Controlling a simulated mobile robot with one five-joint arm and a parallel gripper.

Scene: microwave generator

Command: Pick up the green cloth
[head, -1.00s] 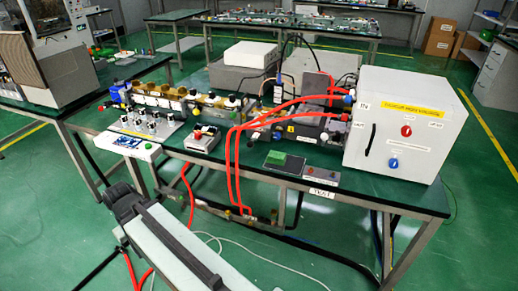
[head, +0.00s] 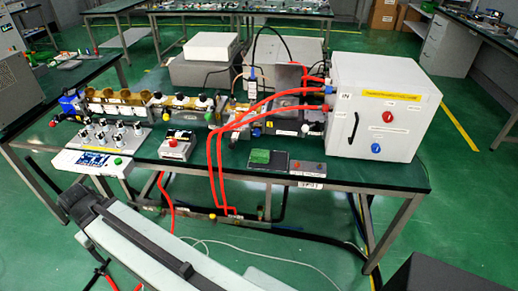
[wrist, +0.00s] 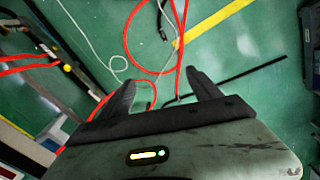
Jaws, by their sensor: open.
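The green cloth (head: 260,156) appears as a small green patch on a dark pad (head: 268,167) near the front edge of the bench, left of the white box. My gripper (wrist: 160,80) is open and empty in the wrist view, with its two dark fingers apart above the floor. The cloth does not show in the wrist view. In the head view my arm lies at the lower left, in front of the bench and apart from the cloth; its fingers cannot be made out there.
A large white box (head: 380,108) stands on the right of the bench. Red hoses (head: 219,165) arch from it and hang over the front edge, left of the cloth. A small red-buttoned box (head: 177,147) sits farther left. Hoses and cables (wrist: 150,50) lie on the floor.

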